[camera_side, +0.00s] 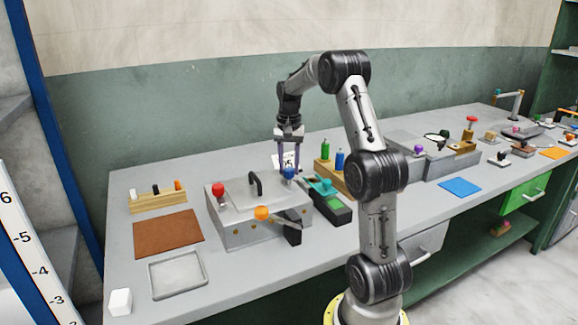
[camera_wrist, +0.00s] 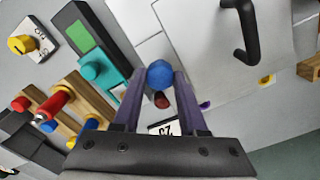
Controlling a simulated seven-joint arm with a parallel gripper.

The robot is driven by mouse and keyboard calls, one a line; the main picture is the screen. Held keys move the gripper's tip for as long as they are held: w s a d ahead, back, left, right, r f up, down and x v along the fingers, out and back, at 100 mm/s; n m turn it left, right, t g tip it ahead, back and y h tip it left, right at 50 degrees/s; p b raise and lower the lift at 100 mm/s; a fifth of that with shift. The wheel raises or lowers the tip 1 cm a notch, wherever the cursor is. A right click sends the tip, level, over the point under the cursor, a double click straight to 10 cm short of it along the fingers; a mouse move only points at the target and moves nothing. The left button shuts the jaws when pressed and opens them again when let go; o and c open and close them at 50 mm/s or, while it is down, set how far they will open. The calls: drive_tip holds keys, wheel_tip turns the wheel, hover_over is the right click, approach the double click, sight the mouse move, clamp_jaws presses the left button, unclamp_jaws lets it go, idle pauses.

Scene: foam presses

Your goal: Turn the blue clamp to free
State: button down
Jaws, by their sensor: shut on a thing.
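The blue clamp shows as a round blue knob (camera_side: 289,173) on the back right part of the grey metal press box (camera_side: 235,222). It also shows in the wrist view (camera_wrist: 160,74). My gripper (camera_side: 289,168) points down over the knob, with its purple fingers on either side. In the wrist view my gripper (camera_wrist: 160,82) has its fingertips close against the knob. The knob's base and any free mark are hidden or too small to read.
The box also carries a black handle (camera_side: 256,183), a red knob (camera_side: 218,189) and an orange knob (camera_side: 262,213). A teal and black device (camera_side: 333,208) stands close on the right. A wooden rack (camera_side: 330,178) with green and blue pegs is behind it.

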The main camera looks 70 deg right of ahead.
sight(289, 169)
drive_tip(key=shift+r, duration=0.1)
drive_tip(key=shift+c, duration=2.2)
unclamp_jaws()
wheel_tip(289, 169, up, 14)
